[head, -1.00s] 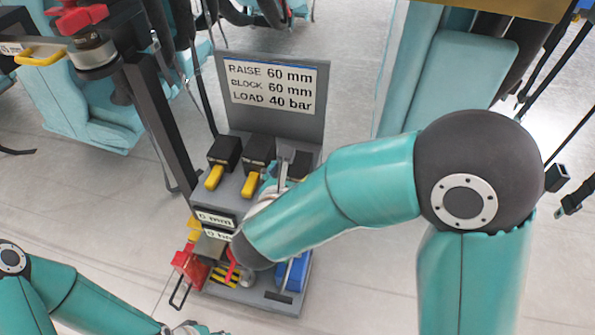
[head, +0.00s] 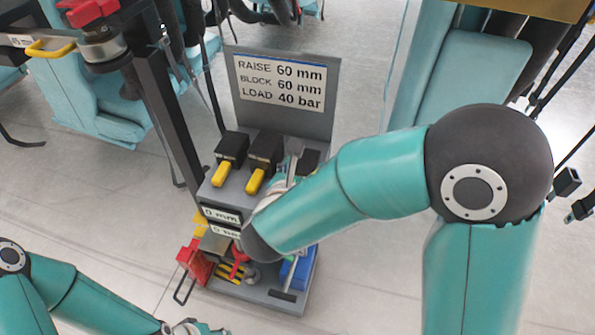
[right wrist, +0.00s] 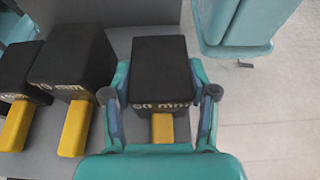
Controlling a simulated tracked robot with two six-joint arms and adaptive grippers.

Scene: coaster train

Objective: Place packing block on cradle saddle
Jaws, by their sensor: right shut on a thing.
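My right gripper (right wrist: 160,98) is shut on a black packing block (right wrist: 160,62) with a yellow handle and a label that seems to read 60 mm. Its fingers lie along both sides of the block. In the head view this gripper (head: 292,170) is at the right end of the block row, partly behind my right forearm, with a dark bit of the block (head: 309,160) showing. I cannot tell whether the block is lifted. The cradle saddle is not clearly identifiable. My left gripper (head: 185,328) is at the bottom edge, cut off, its fingers unclear.
Two more black blocks (head: 231,147) (head: 264,149) with yellow handles stand left of the held one on the grey stand. A sign (head: 283,83) reads RAISE 60 mm, BLOCK 60 mm, LOAD 40 bar. Below are a red pump-like unit (head: 194,262) and a blue part (head: 298,268).

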